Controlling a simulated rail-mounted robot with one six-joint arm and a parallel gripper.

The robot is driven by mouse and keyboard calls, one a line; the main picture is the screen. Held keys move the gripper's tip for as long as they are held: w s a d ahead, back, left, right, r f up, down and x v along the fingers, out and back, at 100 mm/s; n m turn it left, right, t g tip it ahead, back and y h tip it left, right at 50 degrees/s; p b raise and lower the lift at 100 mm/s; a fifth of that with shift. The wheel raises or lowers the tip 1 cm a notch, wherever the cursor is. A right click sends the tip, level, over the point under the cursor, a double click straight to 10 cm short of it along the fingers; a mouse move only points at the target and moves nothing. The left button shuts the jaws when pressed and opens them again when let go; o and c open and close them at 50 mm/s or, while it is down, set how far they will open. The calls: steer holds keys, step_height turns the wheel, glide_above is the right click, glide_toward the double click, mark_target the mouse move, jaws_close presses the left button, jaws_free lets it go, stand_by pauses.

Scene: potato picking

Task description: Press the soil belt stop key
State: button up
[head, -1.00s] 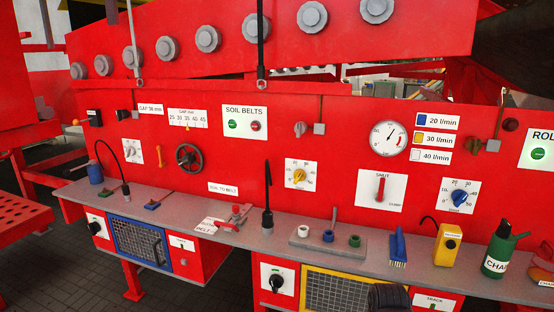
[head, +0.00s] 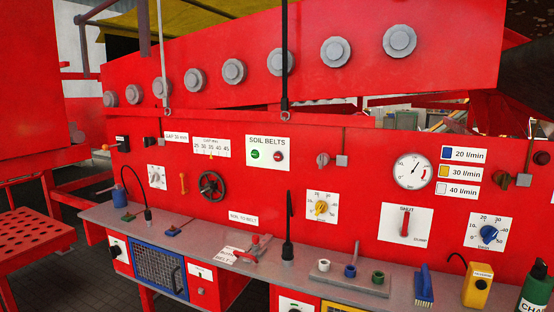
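The SOIL BELTS panel (head: 268,142) is a white plate on the red machine front, left of the picture's middle. It carries a round green key (head: 255,154) on its left and a round red key (head: 279,155) on its right. The lettering on the keys is too small to read. Both keys are uncovered, and nothing touches them. A dark hanging rod passes just right of the plate's upper edge. My gripper is not in view.
A grey shelf (head: 190,246) runs below the panel, holding a black upright handle (head: 288,232), a red clamp (head: 256,246), a blue brush (head: 424,286) and a yellow box (head: 477,286). A dark handwheel (head: 211,185) sits lower left of the panel. Space before the panel looks clear.

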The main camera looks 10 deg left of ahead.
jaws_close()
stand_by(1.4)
